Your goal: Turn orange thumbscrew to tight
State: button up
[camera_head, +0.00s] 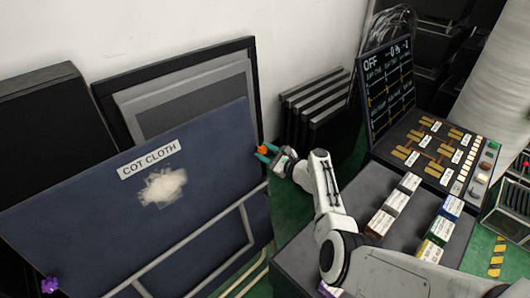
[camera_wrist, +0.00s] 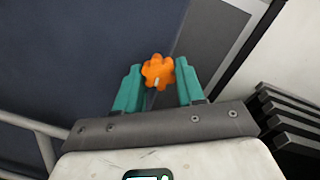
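The orange thumbscrew (camera_head: 262,149) is a lobed knob at the right edge of the dark blue cot cloth board (camera_head: 90,215). In the wrist view the thumbscrew (camera_wrist: 158,71) shows a small pale mark on its face. My gripper (camera_head: 267,154) is at the thumbscrew. In the wrist view my gripper (camera_wrist: 160,84) has its two teal fingers apart, one on each side of the thumbscrew's lower part. A gap shows between the left finger and the knob; the right finger is very close to it, and I cannot tell whether it touches.
A purple knob (camera_head: 49,285) sits at the board's lower left. Grey rails (camera_head: 195,232) run across the board's front. Dark slatted panels (camera_head: 312,105) lean behind my gripper. A labelled control console (camera_head: 440,150) stands to the right. Green floor (camera_head: 288,195) shows between board and console.

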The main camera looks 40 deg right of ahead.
jog(key=o, duration=0.3)
jog(key=s+d+p, duration=0.1)
jog(key=s+p, duration=0.1)
jog(key=s, duration=0.8)
jog(key=shift+s+d+r+p, duration=0.15)
jog(key=shift+s+r+p, duration=0.2)
jog(key=s+a+f+n+g+y, duration=0.1)
jog(key=s+a+f+n+g, duration=0.1)
jog(key=s+a+n+g, duration=0.55)
jog(key=s+a+f+n+g+y, duration=0.15)
jog(key=s+a+n, duration=0.35)
jog(key=a+n, duration=0.7)
jog(key=s+a+r+n+g+h, duration=0.3)
jog(key=s+a+r+n+h, duration=0.15)
jog(key=s+r+n, duration=0.5)
jog(key=s+d+f+g+p, duration=0.2)
jog(key=s+f+g+p, duration=0.2)
jog(key=s, duration=0.8)
jog(key=shift+f, duration=0.2)
